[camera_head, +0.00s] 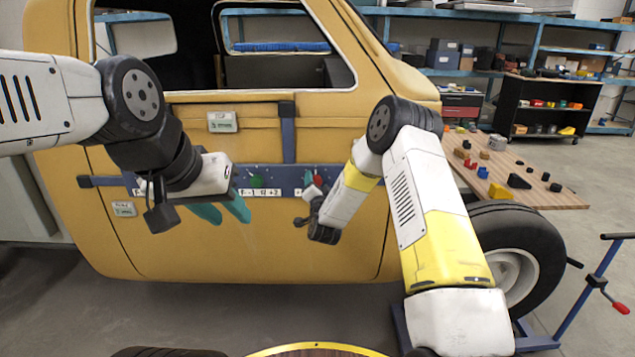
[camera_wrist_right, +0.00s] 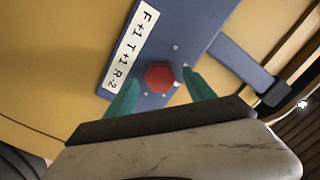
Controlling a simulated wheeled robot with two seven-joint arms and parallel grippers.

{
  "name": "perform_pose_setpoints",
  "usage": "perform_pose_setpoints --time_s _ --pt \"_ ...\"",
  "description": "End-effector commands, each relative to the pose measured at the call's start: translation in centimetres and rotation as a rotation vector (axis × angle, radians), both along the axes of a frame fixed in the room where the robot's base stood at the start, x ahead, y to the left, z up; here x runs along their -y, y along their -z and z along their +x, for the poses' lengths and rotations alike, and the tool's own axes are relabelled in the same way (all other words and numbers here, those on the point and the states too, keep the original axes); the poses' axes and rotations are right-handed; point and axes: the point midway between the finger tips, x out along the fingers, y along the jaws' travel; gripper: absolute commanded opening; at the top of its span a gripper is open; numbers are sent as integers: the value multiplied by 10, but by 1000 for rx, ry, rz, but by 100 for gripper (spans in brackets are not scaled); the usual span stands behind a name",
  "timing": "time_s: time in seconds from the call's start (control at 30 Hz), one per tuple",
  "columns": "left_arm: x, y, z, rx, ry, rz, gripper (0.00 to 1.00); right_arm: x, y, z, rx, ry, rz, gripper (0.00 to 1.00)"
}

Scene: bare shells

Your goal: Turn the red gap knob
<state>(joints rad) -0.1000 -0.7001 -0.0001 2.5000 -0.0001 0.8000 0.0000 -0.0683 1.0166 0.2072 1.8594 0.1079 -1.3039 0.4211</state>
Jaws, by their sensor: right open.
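The red gap knob (camera_wrist_right: 159,76) is a red hexagonal knob on a blue bar (camera_wrist_right: 181,50) fixed across the yellow shell. My right gripper (camera_wrist_right: 160,84) is open, with one teal fingertip on either side of the knob. I cannot tell whether either fingertip touches it. In the head view the knob shows as a small red patch (camera_head: 318,182) partly hidden by my right gripper (camera_head: 312,179). My left gripper (camera_head: 234,219) is in front of the door, left of the knob, with its two teal fingers apart and nothing seen between them.
A white label (camera_wrist_right: 137,38) reading "F+1 T+1 R-2" is beside the knob. A green knob (camera_head: 257,181) sits on the same bar, near my left gripper. A wooden table (camera_head: 528,178) with loose parts stands right of the yellow shell (camera_head: 300,250), above a black wheel (camera_head: 530,235).

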Motion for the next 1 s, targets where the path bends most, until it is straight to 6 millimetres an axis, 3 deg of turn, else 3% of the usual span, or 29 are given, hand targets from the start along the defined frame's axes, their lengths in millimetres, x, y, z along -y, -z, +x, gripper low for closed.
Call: perform_pose_setpoints --time_s 0.33,0.63,1.0 --pt "0 0 0 0 0 0 36 0 0 5 0 0 -1 61" --pt "0 0 0 0 0 0 36 -1 0 5 0 0 -1 2" --pt "0 0 0 0 0 0 36 -1 0 5 0 -1 -69 1"
